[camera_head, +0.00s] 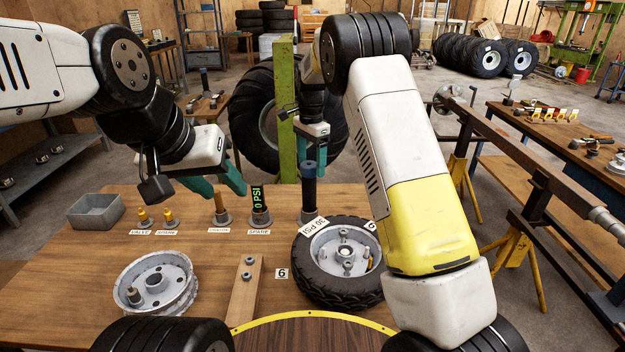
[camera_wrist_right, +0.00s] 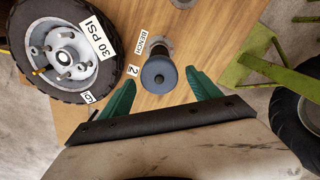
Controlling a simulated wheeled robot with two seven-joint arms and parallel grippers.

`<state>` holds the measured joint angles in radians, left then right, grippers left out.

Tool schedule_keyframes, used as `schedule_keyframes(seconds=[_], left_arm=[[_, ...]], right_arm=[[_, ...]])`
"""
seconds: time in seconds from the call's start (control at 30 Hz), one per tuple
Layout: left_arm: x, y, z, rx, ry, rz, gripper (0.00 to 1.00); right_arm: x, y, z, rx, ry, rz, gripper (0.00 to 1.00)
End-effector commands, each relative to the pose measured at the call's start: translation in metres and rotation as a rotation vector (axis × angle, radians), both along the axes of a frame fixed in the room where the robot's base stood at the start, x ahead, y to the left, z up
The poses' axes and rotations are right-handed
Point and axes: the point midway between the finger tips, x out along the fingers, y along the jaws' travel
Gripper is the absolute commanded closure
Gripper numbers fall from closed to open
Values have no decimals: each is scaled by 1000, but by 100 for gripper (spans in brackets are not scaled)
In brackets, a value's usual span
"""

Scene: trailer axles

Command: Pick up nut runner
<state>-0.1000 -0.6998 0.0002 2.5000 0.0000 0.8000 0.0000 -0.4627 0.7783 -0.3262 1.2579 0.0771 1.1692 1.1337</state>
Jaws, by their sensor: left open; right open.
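A dark upright tool with a blue-grey round top, which looks like the nut runner (camera_head: 309,190), stands on the wooden bench behind the tire. In the right wrist view its round top (camera_wrist_right: 158,76) shows between and slightly beyond my two teal fingertips, with a label reading BENCH beside it. My right gripper (camera_head: 312,133) is open and empty, pointing down just above the tool. Contact is not visible. My left gripper (camera_head: 222,185) is open and empty over the left part of the bench, near several small upright pieces.
A tire with a 30 PSI label (camera_head: 340,262) lies in front of the tool. A bare rim (camera_head: 155,282), a wooden block (camera_head: 243,298) and a grey tray (camera_head: 95,211) are on the bench. A green post (camera_head: 286,120) stands close behind.

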Motion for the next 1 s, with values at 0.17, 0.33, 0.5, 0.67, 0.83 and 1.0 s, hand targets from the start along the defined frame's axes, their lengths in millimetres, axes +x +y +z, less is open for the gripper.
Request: schedule_keyframes(seconds=[0.17, 0.33, 0.5, 0.67, 0.83, 1.0], left_arm=[[0, 0, 0, 0, 0, 0, 56], [0, 0, 0, 0, 0, 0, 56], [0, 0, 0, 0, 0, 0, 56], [0, 0, 0, 0, 0, 0, 56], [0, 0, 0, 0, 0, 0, 56], [0, 0, 0, 0, 0, 0, 56]], right_arm=[[-1, 1, -21, 0, 2, 0, 28], [-4, 6, -46, -2, 5, 1, 28], [-4, 6, -67, -1, 2, 0, 28], [-4, 7, -72, -1, 1, 1, 28], [-4, 6, -71, 0, 0, 0, 34], [-3, 6, -71, 0, 0, 0, 67]])
